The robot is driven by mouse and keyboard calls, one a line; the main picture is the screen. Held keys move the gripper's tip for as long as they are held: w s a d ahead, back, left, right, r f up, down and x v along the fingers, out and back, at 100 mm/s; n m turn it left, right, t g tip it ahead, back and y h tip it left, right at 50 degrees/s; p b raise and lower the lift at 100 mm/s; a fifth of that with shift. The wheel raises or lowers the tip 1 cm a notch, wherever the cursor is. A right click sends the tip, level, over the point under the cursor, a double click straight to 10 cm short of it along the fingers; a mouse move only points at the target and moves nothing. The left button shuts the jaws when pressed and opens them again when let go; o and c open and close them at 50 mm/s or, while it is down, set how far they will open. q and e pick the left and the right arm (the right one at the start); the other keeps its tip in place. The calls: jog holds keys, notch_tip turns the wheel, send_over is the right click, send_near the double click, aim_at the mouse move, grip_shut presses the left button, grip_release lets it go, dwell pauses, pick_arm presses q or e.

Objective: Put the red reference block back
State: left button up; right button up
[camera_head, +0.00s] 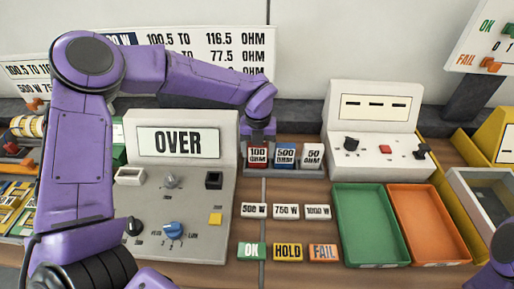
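The red reference block (257,156), labelled 100 OHM, stands upright at the left end of a row with a blue 500 OHM block (285,156) and a white 50 OHM block (313,156). My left gripper (259,138) points down directly over the red block, at its top edge. Its fingertips are small and dark here, so whether they are shut on the block cannot be told. Whether the red block is fully seated is also unclear. Only a purple part of my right arm (497,262) shows at the lower right corner; its gripper is out of view.
A grey meter (203,206) reading OVER stands left of the blocks. White watt tags (286,211) and OK, HOLD, FAIL tags lie in front. A green tray (370,222) and orange tray (427,222) are at the right.

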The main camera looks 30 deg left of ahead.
pick_arm(q)
jog(key=shift+o, duration=1.2)
jog(key=shift+s+r, duration=0.1)
jog(key=shift+s, duration=0.1)
jog(key=shift+w+r, duration=0.1)
jog(key=shift+r, duration=0.2)
notch_tip(320, 180, up, 10)
jog(key=shift+f+b, duration=0.1)
jog(key=shift+b, duration=0.75)
jog(key=shift+s+a, duration=0.15)
jog(key=shift+s, duration=0.05)
